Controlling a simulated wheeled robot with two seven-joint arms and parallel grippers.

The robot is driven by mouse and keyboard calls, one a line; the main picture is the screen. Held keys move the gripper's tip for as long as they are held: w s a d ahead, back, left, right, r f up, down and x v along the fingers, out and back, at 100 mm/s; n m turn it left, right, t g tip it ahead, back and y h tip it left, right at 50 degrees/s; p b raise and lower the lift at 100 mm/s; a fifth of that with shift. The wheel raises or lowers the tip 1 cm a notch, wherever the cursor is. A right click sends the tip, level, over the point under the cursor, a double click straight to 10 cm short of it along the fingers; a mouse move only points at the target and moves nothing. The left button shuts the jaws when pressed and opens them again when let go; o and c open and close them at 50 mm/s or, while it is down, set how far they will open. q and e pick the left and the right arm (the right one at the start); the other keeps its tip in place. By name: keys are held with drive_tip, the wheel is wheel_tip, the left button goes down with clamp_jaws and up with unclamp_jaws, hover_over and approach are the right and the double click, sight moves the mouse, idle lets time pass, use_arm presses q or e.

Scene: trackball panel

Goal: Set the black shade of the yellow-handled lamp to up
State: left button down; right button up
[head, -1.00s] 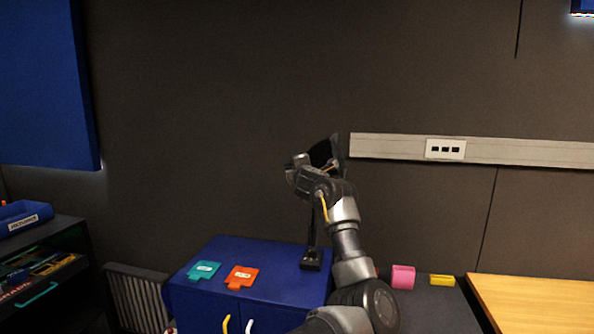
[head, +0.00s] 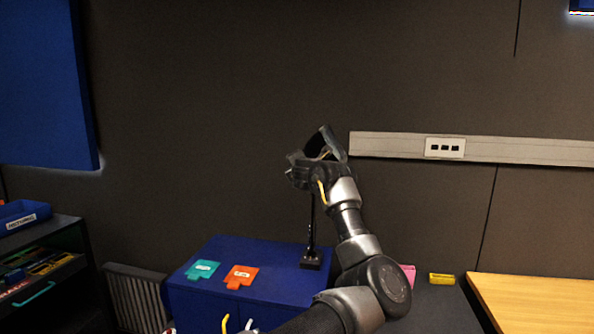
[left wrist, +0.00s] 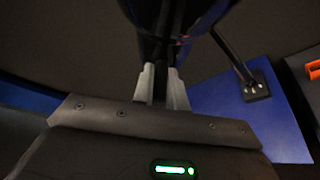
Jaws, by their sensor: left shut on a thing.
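The lamp stands on the blue cabinet; its dark base (head: 311,260) and thin post (head: 311,220) show below my left gripper (head: 318,163). The black shade (head: 334,142) is above the gripper, tilted, with a bit of yellow handle (head: 326,153) beside it. In the left wrist view the shade (left wrist: 180,12) fills the top edge. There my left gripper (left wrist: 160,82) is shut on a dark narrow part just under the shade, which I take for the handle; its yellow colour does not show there. The base (left wrist: 256,87) is at right. My right gripper is not in view.
The blue cabinet (head: 210,250) carries a teal tag (head: 202,270) and an orange tag (head: 240,276). A pink block (head: 408,274) and a yellow block (head: 441,279) lie to its right, near a wooden table (head: 540,300). A wall rail (head: 490,153) runs behind.

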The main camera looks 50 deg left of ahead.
use_arm(q)
drive_tip(key=shift+w+d+f+n+h+b, duration=0.15)
drive_tip(key=shift+n+h+b, duration=0.25)
drive_tip(key=shift+n, duration=0.25)
drive_tip(key=shift+w+d+f+n+h+b, duration=0.1)
drive_tip(key=shift+f+n+h+b, duration=0.1)
drive_tip(key=shift+n+h+b, duration=0.35)
drive_tip(key=shift+w+d+f+n+h+b, duration=0.15)
drive_tip(key=shift+n+h+b, duration=0.1)
drive_tip(key=shift+n, duration=0.55)
drive_tip(key=shift+w+d+n+t+h+b, duration=0.15)
drive_tip(key=shift+n+t+h+b, duration=0.55)
drive_tip(key=shift+n, duration=0.7)
idle(2.2)
drive_tip(key=c, duration=1.4)
unclamp_jaws()
drive_tip(key=b+v, duration=0.3)
drive_tip(key=v, duration=0.8)
drive_tip(key=shift+r+b, duration=0.2)
drive_tip(key=shift+b, duration=0.15)
